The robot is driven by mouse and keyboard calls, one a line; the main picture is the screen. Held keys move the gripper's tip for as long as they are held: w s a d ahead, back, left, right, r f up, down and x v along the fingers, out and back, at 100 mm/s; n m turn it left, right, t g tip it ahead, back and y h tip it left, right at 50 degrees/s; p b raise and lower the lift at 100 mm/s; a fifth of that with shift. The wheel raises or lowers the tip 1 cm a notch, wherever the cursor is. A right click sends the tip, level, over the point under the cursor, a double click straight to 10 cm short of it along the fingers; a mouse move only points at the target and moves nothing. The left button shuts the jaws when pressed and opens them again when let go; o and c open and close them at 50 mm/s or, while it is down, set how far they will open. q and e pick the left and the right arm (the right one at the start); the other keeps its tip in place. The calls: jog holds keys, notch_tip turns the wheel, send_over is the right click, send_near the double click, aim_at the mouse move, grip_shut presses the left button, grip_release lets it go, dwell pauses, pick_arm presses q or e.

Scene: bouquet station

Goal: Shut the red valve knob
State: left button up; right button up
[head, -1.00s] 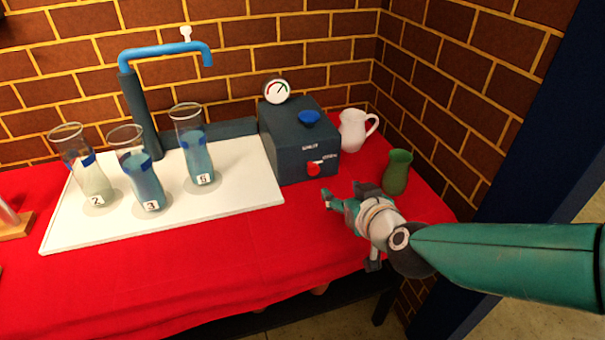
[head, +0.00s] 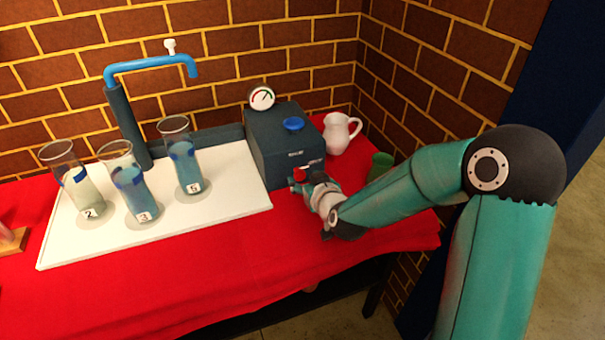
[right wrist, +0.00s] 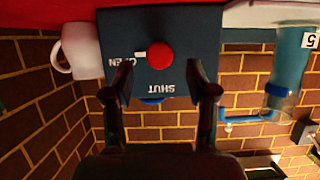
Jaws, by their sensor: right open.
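The red valve knob (head: 300,173) is on the front of the dark blue box (head: 283,148), partly covered by my right gripper in the head view. In the right wrist view, upside down, the knob (right wrist: 159,55) shows whole, with a white pointer (right wrist: 140,54) directed at the OPEN label (right wrist: 120,62). The SHUT label (right wrist: 179,90) is on another side of the knob. My right gripper (right wrist: 160,74) is open in front of the box face, its fingertips on either side of the knob in the picture; contact cannot be told. My left gripper is out of view.
A white jug (head: 339,132) and a green vase (head: 380,166) stand right of the box, the vase partly behind my arm. A gauge (head: 262,97) and blue cap (head: 293,124) top the box. Several glass cylinders stand on the white board (head: 235,195). Red cloth in front is clear.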

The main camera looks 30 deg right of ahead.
aim_at(301, 176)
jog(key=shift+x, duration=1.9)
